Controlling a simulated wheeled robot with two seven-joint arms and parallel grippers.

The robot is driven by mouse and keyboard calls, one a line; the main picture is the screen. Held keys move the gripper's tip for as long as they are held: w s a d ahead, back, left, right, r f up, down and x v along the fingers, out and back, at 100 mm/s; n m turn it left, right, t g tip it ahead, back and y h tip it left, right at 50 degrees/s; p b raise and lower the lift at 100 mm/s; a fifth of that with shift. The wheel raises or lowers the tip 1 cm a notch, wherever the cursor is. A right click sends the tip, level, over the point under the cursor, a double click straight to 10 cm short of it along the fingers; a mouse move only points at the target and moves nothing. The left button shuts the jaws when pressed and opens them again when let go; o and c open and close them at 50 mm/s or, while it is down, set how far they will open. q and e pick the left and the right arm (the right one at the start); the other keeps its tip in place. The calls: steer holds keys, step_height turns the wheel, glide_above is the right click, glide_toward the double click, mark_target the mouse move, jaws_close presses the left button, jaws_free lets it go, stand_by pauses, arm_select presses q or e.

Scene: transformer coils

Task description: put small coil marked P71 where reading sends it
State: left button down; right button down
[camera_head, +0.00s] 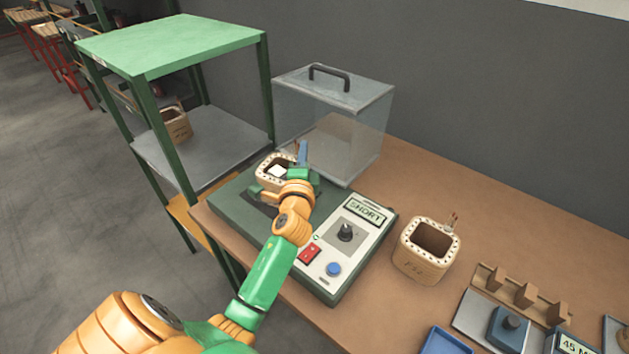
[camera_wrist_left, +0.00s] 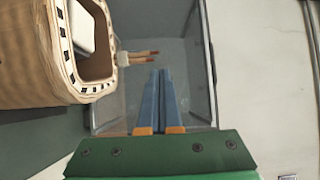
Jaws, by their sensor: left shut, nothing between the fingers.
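A small tan coil (camera_head: 268,177) with a square opening sits on the dark green tester (camera_head: 230,205), whose display (camera_head: 366,210) reads SHORT. Its marking is not visible in the head view. My left gripper (camera_head: 302,151) is shut and empty, with its blue fingers just beside this coil, on the right. In the left wrist view the coil (camera_wrist_left: 35,55) fills the upper left, with its two leads pointing right toward the shut fingers (camera_wrist_left: 159,100). Another tan coil (camera_head: 424,268) stands on the table right of the tester; its mark is hard to read. My right gripper is out of view.
A clear box with a black handle (camera_head: 330,110) stands behind the tester. A green shelf unit (camera_head: 170,45) at the left holds a coil (camera_head: 175,126) on its grey shelf. A wooden rack (camera_head: 520,295) and a blue tray (camera_head: 445,341) are at the right front.

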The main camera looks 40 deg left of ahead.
arm_select(q)
steer(key=w+f+b, duration=0.1)
steer(key=f+b, duration=0.1)
steer(key=f, duration=0.1)
steer(key=w+d+f+b, duration=0.1)
steer(key=f+b, duration=0.1)
steer(key=f, duration=0.2)
steer(key=w+d+f+b, duration=0.1)
steer(key=f+b, duration=0.1)
steer(key=f, duration=0.1)
steer(key=shift+d+f+b, duration=0.2)
steer(key=shift+b, duration=0.15)
steer(key=shift+s+a+r+p, duration=0.15)
steer(key=shift+s+r+p, duration=0.1)
steer(key=shift+p, duration=0.3)
steer(key=shift+s+a, duration=0.15)
steer(key=shift+s, duration=0.1)
steer(key=shift+s+a, duration=0.55)
steer(key=shift+s, duration=0.1)
steer(key=shift+w, duration=0.1)
